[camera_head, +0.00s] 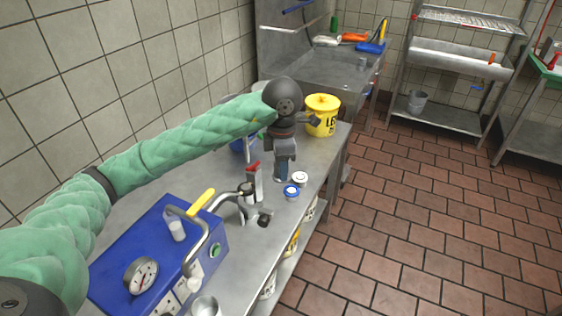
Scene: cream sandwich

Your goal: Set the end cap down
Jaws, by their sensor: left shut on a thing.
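My left gripper (281,177) points down over the steel table, its fingertips close to the tabletop. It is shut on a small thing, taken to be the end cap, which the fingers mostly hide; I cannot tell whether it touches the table. Just right of the fingertips lie a white round piece (300,178) and a blue-rimmed round piece (291,192). My right gripper is not in view.
A steel fitting with a red lever (254,184) stands left of the gripper. A blue machine (160,250) with a gauge fills the table's near end. A yellow bucket (323,116) stands at the far end. The table's right edge is close to the round pieces.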

